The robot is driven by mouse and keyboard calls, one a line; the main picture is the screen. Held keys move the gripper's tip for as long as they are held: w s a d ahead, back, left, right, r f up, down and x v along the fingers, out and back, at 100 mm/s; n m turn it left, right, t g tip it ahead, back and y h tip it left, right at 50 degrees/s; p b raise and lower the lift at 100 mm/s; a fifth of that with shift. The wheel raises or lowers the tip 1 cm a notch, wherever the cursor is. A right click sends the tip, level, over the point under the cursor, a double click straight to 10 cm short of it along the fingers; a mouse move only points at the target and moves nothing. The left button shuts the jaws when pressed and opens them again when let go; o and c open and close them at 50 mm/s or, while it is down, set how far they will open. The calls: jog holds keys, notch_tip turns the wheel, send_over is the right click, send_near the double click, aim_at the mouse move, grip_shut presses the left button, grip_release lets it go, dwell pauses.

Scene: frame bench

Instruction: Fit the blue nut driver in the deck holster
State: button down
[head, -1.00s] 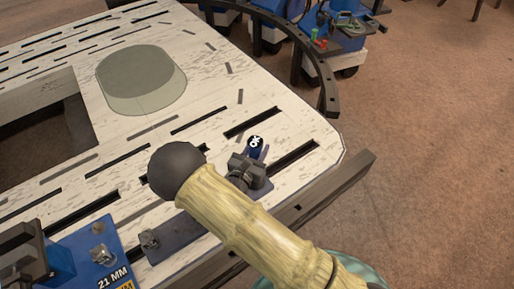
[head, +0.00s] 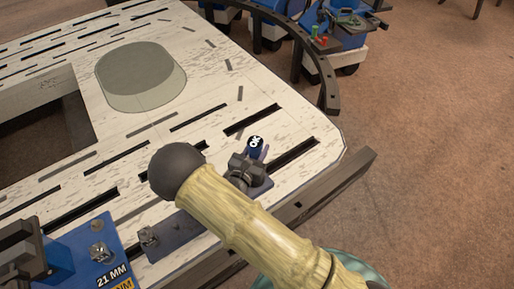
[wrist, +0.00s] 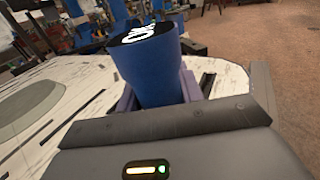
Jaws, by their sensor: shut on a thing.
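The blue nut driver (head: 255,147) has a blue handle and a black cap with white lettering. In the wrist view its handle (wrist: 152,75) stands nearly upright, cap up, with purple-grey pieces close on both sides. My gripper (head: 247,168) is shut on it near the deck's right edge; the gripper's dark body (wrist: 170,130) fills the lower wrist view. A slate-grey plate (head: 185,231) on the deck runs behind my arm and appears to be the holster base. The driver's lower end is hidden, so I cannot tell if it is seated.
The pale slotted deck (head: 200,150) has a greenish rounded pad (head: 140,75). A blue panel (head: 75,245) marked 21 MM stands at the lower left. A dark rail (head: 330,195) runs along the deck's near right edge. Blue wheeled carts (head: 340,40) stand beyond; open floor lies right.

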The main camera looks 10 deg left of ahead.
jog(key=c, duration=0.8)
grip_release()
jog(key=shift+c, duration=0.2)
jog(key=shift+s, duration=0.15)
jog(key=s+a+p, duration=0.2)
jog(key=s+a, duration=0.1)
jog(key=s, duration=1.4)
jog(key=shift+p, duration=0.3)
jog(key=shift+w+r, duration=0.1)
